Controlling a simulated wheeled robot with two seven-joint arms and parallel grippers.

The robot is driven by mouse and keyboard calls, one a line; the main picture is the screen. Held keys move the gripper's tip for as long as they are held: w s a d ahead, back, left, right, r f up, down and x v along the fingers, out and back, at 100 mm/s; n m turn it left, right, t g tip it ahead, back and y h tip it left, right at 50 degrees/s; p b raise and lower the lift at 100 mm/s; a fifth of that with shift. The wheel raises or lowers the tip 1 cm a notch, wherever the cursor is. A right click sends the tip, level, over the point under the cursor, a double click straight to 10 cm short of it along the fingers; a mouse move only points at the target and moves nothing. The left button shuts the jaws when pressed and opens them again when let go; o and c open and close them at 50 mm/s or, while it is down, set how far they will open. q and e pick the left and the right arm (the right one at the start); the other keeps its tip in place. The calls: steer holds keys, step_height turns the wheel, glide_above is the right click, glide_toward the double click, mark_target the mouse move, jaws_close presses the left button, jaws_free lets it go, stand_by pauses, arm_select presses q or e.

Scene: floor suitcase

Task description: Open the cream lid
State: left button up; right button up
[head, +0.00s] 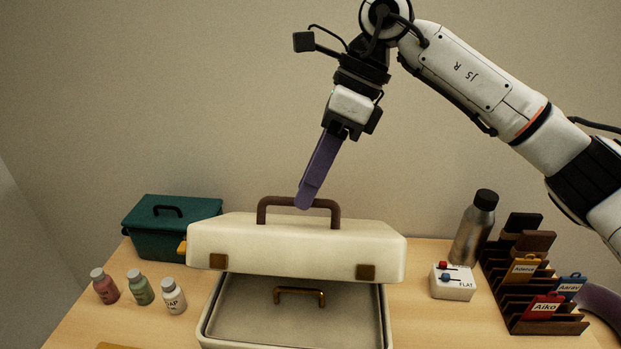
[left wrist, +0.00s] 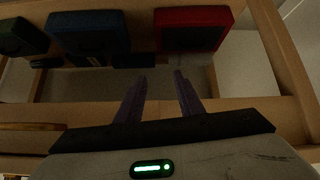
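The cream lid (head: 296,243) belongs to the suitcase (head: 208,322) on the table. It is tilted partly up at its front, so the inside shows below it. A dark brown handle (head: 266,212) stands on the lid, and two brass latches (head: 366,272) sit on its front. My right gripper (head: 305,202) comes down from above with its purple fingertips at the handle's top bar. It appears shut on the bar; the far finger is hidden. My left gripper is out of the head view; in the left wrist view (left wrist: 157,88) its fingers are apart and empty.
A teal box (head: 165,238) and several small bottles (head: 140,287) stand left. A steel bottle (head: 474,230), a white switch box (head: 452,283) and a tag rack (head: 530,290) stand right. Wooden framing (left wrist: 262,70) with red (left wrist: 193,26) and blue (left wrist: 88,32) items surrounds my left gripper.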

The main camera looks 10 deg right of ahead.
steer(key=shift+r, duration=0.15)
steer(key=v, duration=1)
